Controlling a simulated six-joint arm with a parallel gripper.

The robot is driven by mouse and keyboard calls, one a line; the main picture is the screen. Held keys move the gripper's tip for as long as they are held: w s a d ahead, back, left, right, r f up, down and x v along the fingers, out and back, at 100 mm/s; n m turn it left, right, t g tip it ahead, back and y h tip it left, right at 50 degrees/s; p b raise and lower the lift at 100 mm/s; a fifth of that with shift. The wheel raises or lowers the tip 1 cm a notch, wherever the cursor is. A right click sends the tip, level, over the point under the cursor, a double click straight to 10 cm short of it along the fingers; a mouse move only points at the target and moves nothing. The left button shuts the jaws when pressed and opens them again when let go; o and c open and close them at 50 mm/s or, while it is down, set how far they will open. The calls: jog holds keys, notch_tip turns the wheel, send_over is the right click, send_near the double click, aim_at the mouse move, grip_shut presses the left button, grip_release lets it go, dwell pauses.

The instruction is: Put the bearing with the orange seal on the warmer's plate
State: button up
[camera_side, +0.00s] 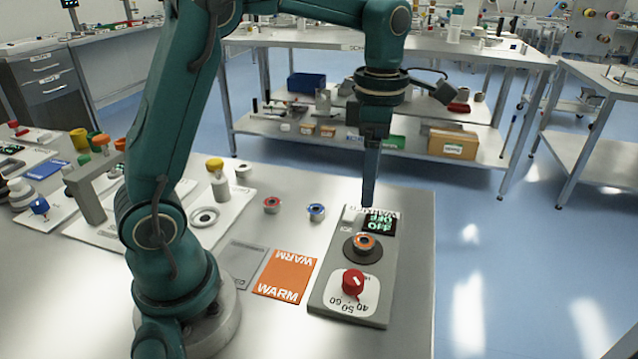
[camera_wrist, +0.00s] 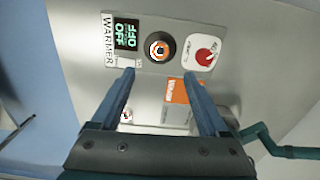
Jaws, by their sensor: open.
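The bearing with the orange seal (camera_side: 365,241) sits on the round dark plate (camera_side: 352,249) of the warmer (camera_side: 325,291). In the wrist view the same bearing (camera_wrist: 159,46) lies within the dark plate's ring, beyond my fingertips. My gripper (camera_side: 368,203) is above the warmer, pointing down, apart from the bearing. In the wrist view its two blue fingers (camera_wrist: 160,76) are spread with nothing between the tips. The warmer's display (camera_side: 381,224) is lit green and appears to read OFF. Its red knob (camera_side: 353,281) stands on a white dial.
A bearing with a blue seal (camera_side: 317,211) and one with a reddish seal (camera_side: 272,204) stand left of the warmer. An orange WARM card (camera_side: 286,275) and a grey card (camera_side: 243,262) lie flat nearby. The table's right edge is close to the warmer.

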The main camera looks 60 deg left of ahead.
jog(key=s+d+m+t, duration=0.1)
jog(key=s+m+t, duration=0.1)
jog(key=s+m, duration=0.5)
jog(key=s+d+r+m+t, duration=0.1)
jog(key=s+m+t, duration=0.2)
jog(key=m, duration=1.7)
jog(key=s, duration=0.4)
jog(key=shift+d+r+t, duration=0.2)
jog(key=shift+d+t, duration=0.1)
jog(key=shift+d, duration=0.05)
